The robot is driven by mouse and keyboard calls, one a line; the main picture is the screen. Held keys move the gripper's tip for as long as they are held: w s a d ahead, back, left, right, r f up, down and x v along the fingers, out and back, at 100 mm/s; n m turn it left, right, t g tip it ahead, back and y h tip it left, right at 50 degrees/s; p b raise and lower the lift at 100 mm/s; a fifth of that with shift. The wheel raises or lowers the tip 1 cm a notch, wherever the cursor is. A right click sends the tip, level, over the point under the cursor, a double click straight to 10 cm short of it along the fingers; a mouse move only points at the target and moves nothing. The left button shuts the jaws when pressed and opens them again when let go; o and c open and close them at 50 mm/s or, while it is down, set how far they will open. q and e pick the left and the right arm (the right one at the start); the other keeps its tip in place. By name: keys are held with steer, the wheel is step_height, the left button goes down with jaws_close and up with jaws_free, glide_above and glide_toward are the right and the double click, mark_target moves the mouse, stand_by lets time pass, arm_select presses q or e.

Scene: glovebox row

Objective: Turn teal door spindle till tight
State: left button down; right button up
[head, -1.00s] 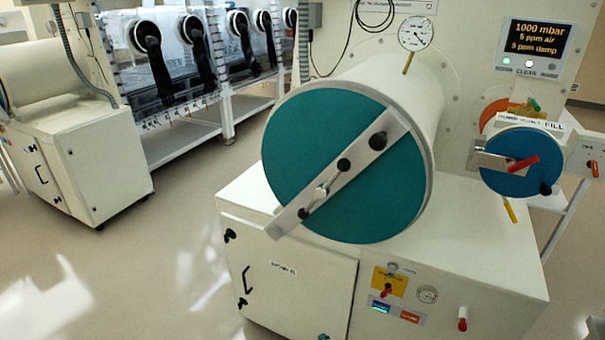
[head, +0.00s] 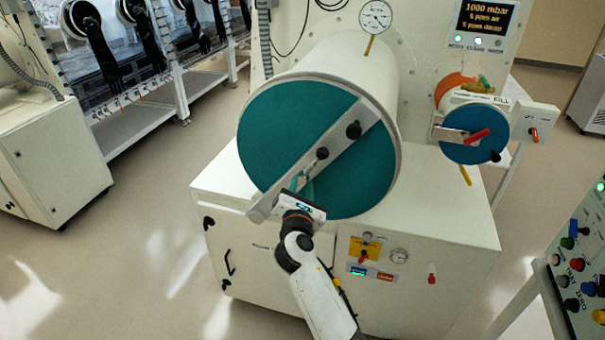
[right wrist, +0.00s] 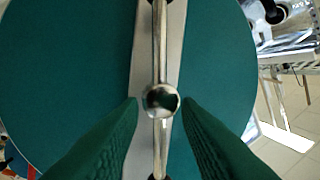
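The teal round door (head: 285,120) closes the end of the big white cylinder. A pale crossbar (head: 373,118) runs diagonally across it. The metal spindle (head: 310,172) with its T-handle sits on the lower half of the bar; one black knob (head: 322,153) shows and the lower end is hidden behind my gripper. My right gripper (head: 302,188) is in front of the spindle. In the right wrist view its green fingers (right wrist: 160,105) are apart, one on each side of the round spindle hub (right wrist: 161,99), with gaps visible. The handle rod lies lengthwise between them. My left gripper is out of view.
A smaller blue door (head: 470,150) with a red handle is at the right. A dial gauge (head: 376,16) is above the cylinder. The white cabinet (head: 225,185) stands below. A button panel (head: 580,270) is at the lower right. The floor at left is open.

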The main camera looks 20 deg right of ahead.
mark_target(303, 179)
steer(key=shift+x, duration=2.05)
steer(key=shift+c, duration=0.4)
jaws_close()
